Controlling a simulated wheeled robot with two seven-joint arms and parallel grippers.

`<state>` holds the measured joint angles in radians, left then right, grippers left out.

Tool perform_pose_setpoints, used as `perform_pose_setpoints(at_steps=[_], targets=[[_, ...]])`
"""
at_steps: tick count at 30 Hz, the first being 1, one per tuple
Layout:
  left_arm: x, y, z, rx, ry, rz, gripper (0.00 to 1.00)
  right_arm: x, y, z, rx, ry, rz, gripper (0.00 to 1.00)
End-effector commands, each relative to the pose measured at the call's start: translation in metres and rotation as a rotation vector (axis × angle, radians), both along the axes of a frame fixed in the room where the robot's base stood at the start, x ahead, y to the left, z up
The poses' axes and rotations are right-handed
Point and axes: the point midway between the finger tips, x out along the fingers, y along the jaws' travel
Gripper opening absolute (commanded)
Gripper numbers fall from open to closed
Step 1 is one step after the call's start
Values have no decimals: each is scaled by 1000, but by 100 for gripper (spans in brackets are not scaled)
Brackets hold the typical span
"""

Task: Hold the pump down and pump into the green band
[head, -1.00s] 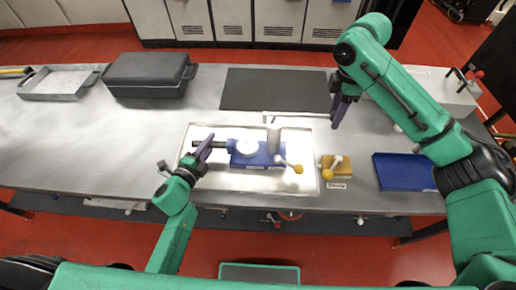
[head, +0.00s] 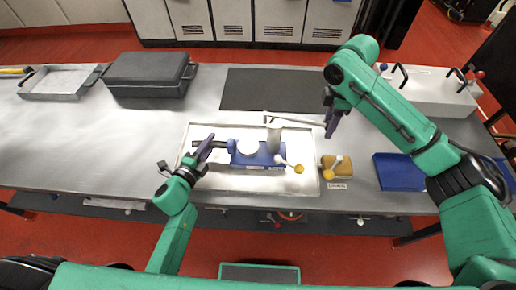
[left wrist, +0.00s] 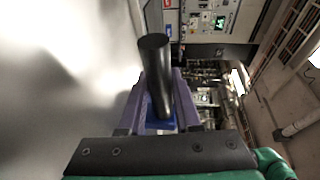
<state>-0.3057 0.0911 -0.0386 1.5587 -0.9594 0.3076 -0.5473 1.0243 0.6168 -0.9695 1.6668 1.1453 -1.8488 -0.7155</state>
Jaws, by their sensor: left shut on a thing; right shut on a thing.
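The pump has a blue base (head: 262,159) with a round white gauge (head: 247,147), a grey upright cylinder (head: 273,140) and a pale lever (head: 296,121) reaching right. The gauge's needle and green band are too small to read. My left gripper (head: 209,145) is shut on the black bar (head: 220,144) at the pump's left end. In the left wrist view this bar (left wrist: 155,75) stands between the purple fingers. My right gripper (head: 331,124) is shut on the lever's right end, above the tray's right edge; its fingers hide the grip.
The pump sits in a shallow pale tray (head: 215,181) on the grey bench. A yellow-brown block with a lever (head: 335,172) and a blue plate (head: 400,171) lie to the right. A dark mat (head: 275,88) lies behind, and a black case (head: 147,76) at back left.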

Motion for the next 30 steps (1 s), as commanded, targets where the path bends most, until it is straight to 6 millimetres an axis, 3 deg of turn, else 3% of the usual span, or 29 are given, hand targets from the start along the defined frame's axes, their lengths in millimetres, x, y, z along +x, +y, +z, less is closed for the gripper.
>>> perform_pose_setpoints(at_steps=[1,7,14,30], targets=[[-3,-1,-8,4,16,-1,0,-1,2,-4,2,3,3,0],[-3,-1,-8,3,16,0,0,-1,6,-18,2,4,3,0],[-3,0,-8,4,16,-1,0,0,6,-17,2,2,3,0],[-3,2,-8,6,16,4,0,2,-4,23,-2,-6,-4,0]])
